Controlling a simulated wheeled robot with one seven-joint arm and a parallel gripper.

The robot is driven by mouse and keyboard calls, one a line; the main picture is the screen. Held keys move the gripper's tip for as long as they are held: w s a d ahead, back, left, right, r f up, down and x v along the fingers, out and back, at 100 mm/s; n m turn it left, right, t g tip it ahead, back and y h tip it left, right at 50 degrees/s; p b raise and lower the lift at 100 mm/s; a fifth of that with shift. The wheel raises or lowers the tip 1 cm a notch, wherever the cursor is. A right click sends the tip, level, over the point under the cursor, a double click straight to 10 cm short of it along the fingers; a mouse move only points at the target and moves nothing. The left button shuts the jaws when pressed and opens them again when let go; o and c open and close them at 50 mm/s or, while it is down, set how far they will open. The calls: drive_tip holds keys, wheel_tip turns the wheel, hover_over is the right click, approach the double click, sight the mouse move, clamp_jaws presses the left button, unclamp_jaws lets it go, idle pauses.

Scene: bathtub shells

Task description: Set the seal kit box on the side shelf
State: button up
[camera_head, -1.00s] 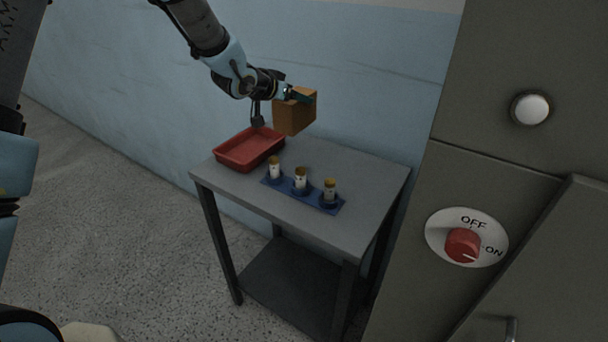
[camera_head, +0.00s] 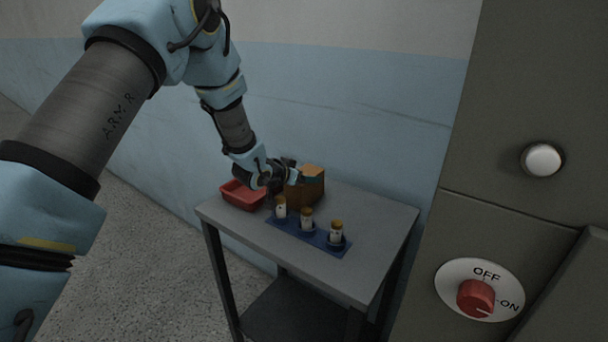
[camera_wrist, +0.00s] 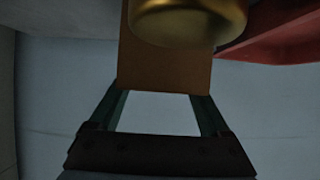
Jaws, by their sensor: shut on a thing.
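The seal kit box (camera_head: 309,189), a plain orange-brown block, is upright at the back of the grey side shelf (camera_head: 376,222), behind the blue vial rack. My gripper (camera_head: 297,178) reaches it from the left and is shut on it. In the wrist view the box (camera_wrist: 160,72) sits between the two fingertips (camera_wrist: 160,98). I cannot tell whether its underside touches the shelf top; the vials partly hide its lower edge.
A red tray (camera_head: 243,197) lies at the shelf's left end, close to my wrist. A blue rack (camera_head: 322,240) with 3 gold-capped vials is in front of the box. The top's right side is clear. A grey cabinet (camera_head: 420,290) with a red knob (camera_head: 475,298) stands right.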

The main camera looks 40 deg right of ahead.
drive_tip(key=shift+f, duration=0.2)
drive_tip(key=o, duration=1.6)
drive_tip(key=shift+c, duration=0.2)
drive_tip(key=shift+a+r, duration=0.1)
drive_tip(key=shift+r, duration=0.05)
drive_tip(key=b+v, duration=0.3)
drive_tip(key=v, duration=0.8)
drive_tip(key=shift+s+a+r, duration=0.1)
drive_tip(key=shift+a+r, duration=0.1)
drive_tip(key=shift+a, duration=0.15)
